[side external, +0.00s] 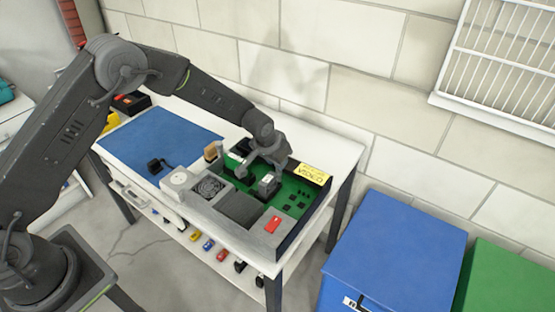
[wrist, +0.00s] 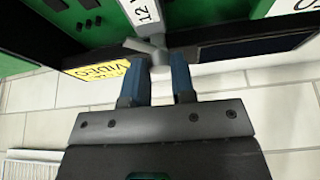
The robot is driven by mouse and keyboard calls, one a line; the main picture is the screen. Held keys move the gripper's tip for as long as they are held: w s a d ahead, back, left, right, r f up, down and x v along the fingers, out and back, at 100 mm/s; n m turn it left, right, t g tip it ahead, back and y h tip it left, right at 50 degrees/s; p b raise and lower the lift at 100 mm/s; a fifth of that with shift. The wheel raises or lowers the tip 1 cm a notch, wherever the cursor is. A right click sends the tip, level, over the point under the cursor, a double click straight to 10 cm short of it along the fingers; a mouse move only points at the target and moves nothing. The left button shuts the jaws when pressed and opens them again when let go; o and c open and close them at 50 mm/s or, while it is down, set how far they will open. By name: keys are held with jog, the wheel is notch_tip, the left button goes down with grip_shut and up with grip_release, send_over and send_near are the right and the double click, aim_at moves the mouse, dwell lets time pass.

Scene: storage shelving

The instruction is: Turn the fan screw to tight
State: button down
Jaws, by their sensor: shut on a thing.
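My gripper (side external: 266,172) reaches down over the green circuit board (side external: 288,208) in the open dark case on the bench. In the wrist view the blue fingers of my gripper (wrist: 158,62) are shut on a small grey part (wrist: 154,48). This part is next to a grey block with a white "12 V" label (wrist: 143,12); whether the two are joined is unclear. The block (side external: 269,186) also shows below my gripper in the side view. A round fan (side external: 207,187) sits in the case, left of my gripper. I cannot make out a fan screw or its marking.
A yellow label (side external: 315,174) is on the case's back right edge. A blue mat (side external: 160,142) covers the bench's left side. A blue bin (side external: 395,250) stands right of the bench.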

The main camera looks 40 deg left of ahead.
jog(key=m, duration=0.2)
jog(key=m+h, duration=0.1)
jog(key=m, duration=0.1)
jog(key=shift+a+g+h, duration=0.2)
jog(key=shift+g+h, duration=0.1)
jog(key=shift+a+m+g+h, duration=0.1)
jog(key=shift+m+g+h, duration=0.45)
jog(key=shift+m, duration=1.65)
jog(key=c, duration=0.9)
grip_release()
jog(key=shift+c, duration=0.2)
jog(key=shift+w, duration=0.1)
jog(key=shift+r, duration=0.1)
jog(key=v, duration=1.3)
jog(key=shift+s+a+r, duration=0.2)
jog(key=shift+s+a, duration=0.1)
